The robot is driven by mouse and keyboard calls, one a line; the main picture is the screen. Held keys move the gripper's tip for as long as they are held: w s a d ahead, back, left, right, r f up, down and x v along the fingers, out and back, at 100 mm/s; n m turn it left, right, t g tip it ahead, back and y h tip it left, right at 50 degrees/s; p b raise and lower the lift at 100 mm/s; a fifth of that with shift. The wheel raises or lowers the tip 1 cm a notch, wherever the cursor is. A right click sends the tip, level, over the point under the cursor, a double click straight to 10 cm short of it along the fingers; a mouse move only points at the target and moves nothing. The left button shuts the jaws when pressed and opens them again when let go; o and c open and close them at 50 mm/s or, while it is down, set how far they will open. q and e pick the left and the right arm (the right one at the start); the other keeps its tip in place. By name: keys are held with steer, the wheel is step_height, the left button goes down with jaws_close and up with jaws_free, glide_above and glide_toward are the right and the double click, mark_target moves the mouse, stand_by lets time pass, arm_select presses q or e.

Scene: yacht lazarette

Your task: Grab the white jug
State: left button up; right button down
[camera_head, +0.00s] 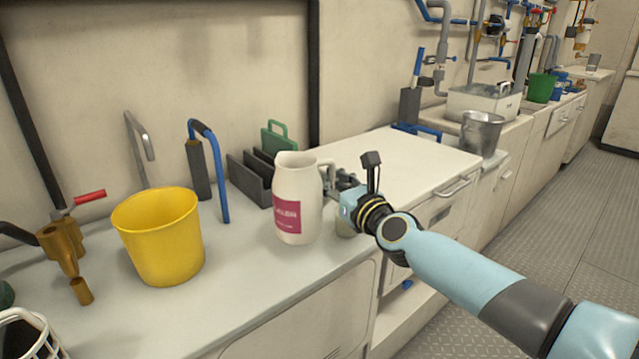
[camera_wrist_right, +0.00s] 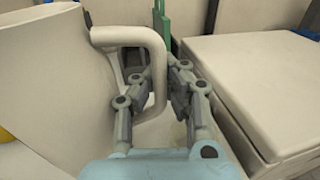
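The white jug (camera_head: 297,200) stands upright on the counter, with a red label on its side and its handle towards my right gripper. In the right wrist view the jug's body (camera_wrist_right: 45,90) fills the left side and its handle (camera_wrist_right: 156,65) rises in the middle. My right gripper (camera_head: 345,183) is at the jug's right side. In the wrist view the right gripper's fingers (camera_wrist_right: 152,105) are apart, with the handle between them; one finger lies on the body side, the other outside. I see gaps beside the handle. My left gripper is not in view.
A yellow bucket (camera_head: 160,240) stands left of the jug. A grey rack (camera_head: 250,180) with a green board is behind it. A brass fitting (camera_head: 65,255) and a white wire basket (camera_head: 25,335) are at far left. A raised white lid (camera_head: 400,160) lies to the right.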

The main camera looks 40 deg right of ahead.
steer(key=s+d+r+p, duration=0.2)
steer(key=s+d+r, duration=0.3)
steer(key=d, duration=0.2)
steer(key=shift+r, duration=0.15)
stand_by(0.3)
stand_by(0.4)
stand_by(1.5)
